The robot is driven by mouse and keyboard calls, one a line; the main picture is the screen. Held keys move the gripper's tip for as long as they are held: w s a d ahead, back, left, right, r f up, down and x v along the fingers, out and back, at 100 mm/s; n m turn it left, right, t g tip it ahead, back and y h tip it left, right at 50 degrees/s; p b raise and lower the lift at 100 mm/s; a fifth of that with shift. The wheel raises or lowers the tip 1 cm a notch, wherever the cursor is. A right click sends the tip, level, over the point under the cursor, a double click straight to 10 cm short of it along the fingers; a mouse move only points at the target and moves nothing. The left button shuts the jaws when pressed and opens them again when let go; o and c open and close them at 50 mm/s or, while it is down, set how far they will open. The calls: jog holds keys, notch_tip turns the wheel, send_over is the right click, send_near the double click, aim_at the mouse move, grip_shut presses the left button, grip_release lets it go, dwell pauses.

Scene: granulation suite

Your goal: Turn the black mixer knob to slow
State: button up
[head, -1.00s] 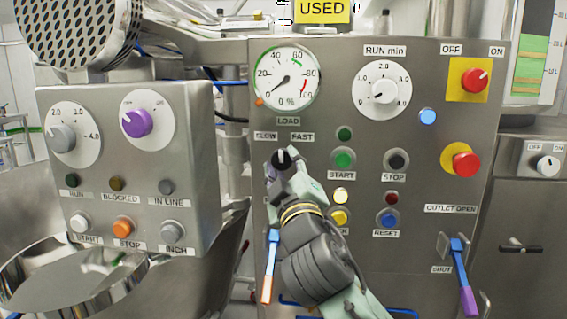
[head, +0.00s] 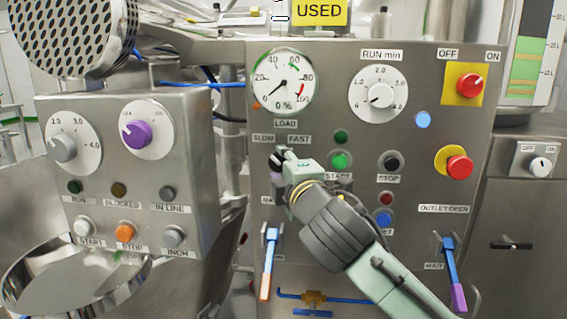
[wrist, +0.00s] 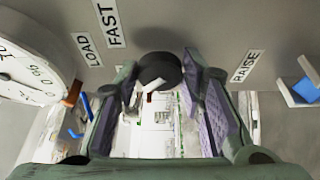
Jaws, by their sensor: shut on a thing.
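The black mixer knob (head: 274,161) sits on the steel panel just below the SLOW label (head: 263,139) and FAST label (head: 299,139). My gripper (head: 282,158) is at the knob, with my wrist reaching in from the lower right and covering part of it. In the wrist view the black knob (wrist: 160,68) shows between the far ends of the two fingers (wrist: 160,85), which are closed on its sides. A white mark shows on the knob's near side there. In the head view I cannot tell clearly which way its pointer faces.
The green START button (head: 340,160) and black STOP button (head: 392,161) are right of the knob. A load gauge (head: 285,80) is above. A blue-orange lever (head: 269,265) hangs below. A separate panel with a purple knob (head: 136,130) stands at left.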

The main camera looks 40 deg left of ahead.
dwell(0.3)
jog(key=o, duration=1.1)
jog(key=shift+o, duration=0.2)
jog(key=v, duration=0.7)
jog(key=shift+s+d, duration=0.2)
